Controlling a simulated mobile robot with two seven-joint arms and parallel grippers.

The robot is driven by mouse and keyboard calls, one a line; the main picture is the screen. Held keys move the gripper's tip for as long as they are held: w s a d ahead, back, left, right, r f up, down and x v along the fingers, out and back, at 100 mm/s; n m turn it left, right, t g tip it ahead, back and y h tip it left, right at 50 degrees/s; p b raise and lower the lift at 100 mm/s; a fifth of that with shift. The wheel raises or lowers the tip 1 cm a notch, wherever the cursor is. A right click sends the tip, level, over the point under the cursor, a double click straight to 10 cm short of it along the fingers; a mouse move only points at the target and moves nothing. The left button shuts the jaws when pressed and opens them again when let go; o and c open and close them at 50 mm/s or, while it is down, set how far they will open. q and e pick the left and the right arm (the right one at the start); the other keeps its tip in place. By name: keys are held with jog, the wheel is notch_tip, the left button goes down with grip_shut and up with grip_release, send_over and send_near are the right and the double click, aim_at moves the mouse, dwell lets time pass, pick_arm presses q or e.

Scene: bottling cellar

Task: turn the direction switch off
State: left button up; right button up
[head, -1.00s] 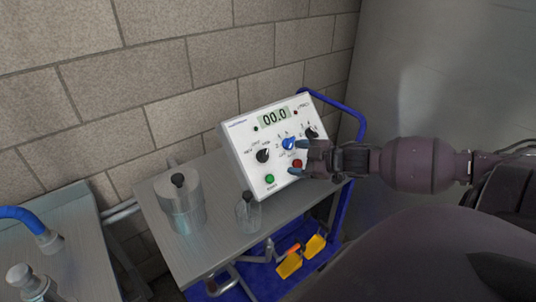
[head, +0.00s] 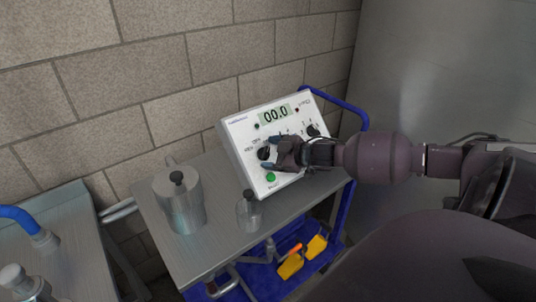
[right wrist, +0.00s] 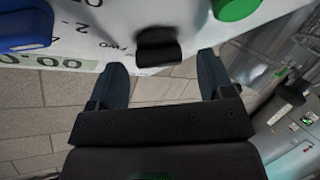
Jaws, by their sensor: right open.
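The direction switch is a black knob (head: 263,154) on the left of the white control box (head: 233,140), by small labels such as REV and OFF. Its setting is too small to tell. My right gripper (head: 271,159) is at the panel, reaching in from the right, and partly hides the knob and the box's middle. In the right wrist view the black knob (right wrist: 157,48) shows just ahead of the open, empty fingers (right wrist: 161,64), roughly between their tips and apart from them. My left gripper is not in view.
The blue knob (right wrist: 24,26) and green button (right wrist: 234,8) flank the switch in the wrist view. The display (head: 275,114) reads 00.0. A lidded metal pot (head: 181,205) and a small glass vessel (head: 249,212) stand on the metal cart (head: 215,240) left of the box.

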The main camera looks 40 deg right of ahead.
jog(key=shift+w+a+f, duration=0.15)
jog(key=shift+w, duration=0.4)
jog(key=c, duration=0.9)
